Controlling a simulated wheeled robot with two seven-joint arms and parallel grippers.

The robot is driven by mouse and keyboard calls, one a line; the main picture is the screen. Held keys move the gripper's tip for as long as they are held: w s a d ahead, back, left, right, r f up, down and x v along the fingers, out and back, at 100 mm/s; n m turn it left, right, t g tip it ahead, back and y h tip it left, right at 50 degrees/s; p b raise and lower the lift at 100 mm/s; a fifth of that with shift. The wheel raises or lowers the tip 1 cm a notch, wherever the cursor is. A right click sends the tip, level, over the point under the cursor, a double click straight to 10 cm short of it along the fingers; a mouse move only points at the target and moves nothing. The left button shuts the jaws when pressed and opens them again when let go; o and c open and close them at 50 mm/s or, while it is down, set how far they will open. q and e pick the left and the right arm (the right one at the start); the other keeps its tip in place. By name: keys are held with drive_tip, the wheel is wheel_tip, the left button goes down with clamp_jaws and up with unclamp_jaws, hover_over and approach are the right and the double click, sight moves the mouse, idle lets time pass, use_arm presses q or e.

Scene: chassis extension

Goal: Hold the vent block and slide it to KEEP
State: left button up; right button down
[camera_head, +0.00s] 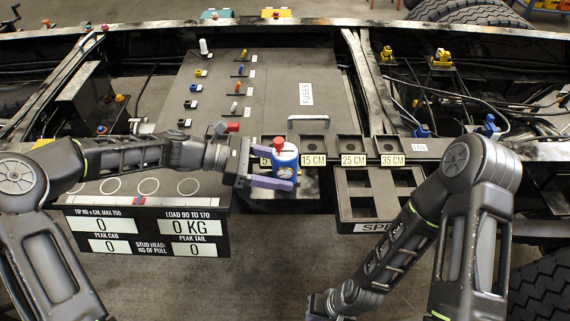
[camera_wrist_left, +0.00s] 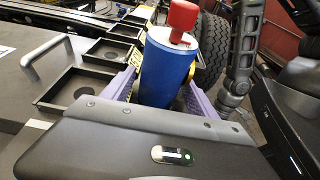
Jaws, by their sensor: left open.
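A blue cylinder (camera_head: 286,160) with a red top stands at the front edge of the dark deck, by the 5 CM and 15 CM labels. My left gripper (camera_head: 284,171) has its purple fingers on either side of it and is open. In the left wrist view the blue cylinder (camera_wrist_left: 166,72) stands between the fingers; contact cannot be told. I cannot make out a part marked KEEP or tell which piece is the vent block.
A grey handle (camera_head: 308,121) stands behind the 15 CM slot (camera_head: 314,148). Slots marked 25 CM and 35 CM run to the right. Small coloured parts sit in rows on the grey panel (camera_head: 283,82). A readout board (camera_head: 145,231) hangs at front left. Floor is clear in front.

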use_arm(q)
drive_tip(key=c, duration=0.8)
drive_tip(key=shift+c, duration=0.2)
idle(0.8)
